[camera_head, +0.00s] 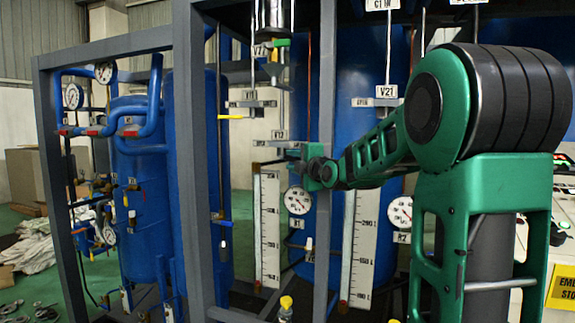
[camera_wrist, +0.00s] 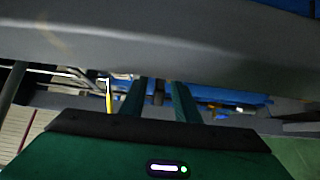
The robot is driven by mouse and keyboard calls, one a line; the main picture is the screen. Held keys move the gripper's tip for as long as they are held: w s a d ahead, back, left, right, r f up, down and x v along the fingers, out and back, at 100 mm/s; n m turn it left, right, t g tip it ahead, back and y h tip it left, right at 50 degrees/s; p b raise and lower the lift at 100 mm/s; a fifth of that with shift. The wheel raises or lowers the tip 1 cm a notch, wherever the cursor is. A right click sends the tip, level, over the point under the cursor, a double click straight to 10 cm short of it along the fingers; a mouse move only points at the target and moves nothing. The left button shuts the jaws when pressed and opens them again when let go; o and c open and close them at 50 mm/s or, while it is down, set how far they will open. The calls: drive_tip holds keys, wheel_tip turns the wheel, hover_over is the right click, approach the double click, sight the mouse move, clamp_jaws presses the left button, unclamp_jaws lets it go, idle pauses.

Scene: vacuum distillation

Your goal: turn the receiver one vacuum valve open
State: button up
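Several valves sit on the blue rig, with small tags on the pipes; I cannot tell for sure which is the receiver one vacuum valve. A yellow valve handle (camera_head: 230,117) points left beside the grey post in the head view. A yellow handle (camera_wrist: 109,98) shows in the wrist view, just left of my fingers. My gripper (camera_wrist: 160,92) has its two green fingers apart, with a gap between them and no object clearly held. In the head view the end of my arm is in front of the receiver (camera_head: 308,120), by the V12 tag; its fingertips are hard to make out.
A grey frame post (camera_head: 196,160) stands left of my gripper, and another (camera_head: 326,100) is close to it. Level scales (camera_head: 267,230) and a round gauge (camera_head: 298,200) are just below. In the wrist view a large grey beam (camera_wrist: 160,40) fills the top.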

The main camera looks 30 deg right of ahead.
drive_tip(key=shift+w, duration=0.3)
clamp_jaws()
drive_tip(key=shift+a, duration=0.4)
drive_tip(key=shift+d, duration=0.25)
drive_tip(key=shift+d+f, duration=0.1)
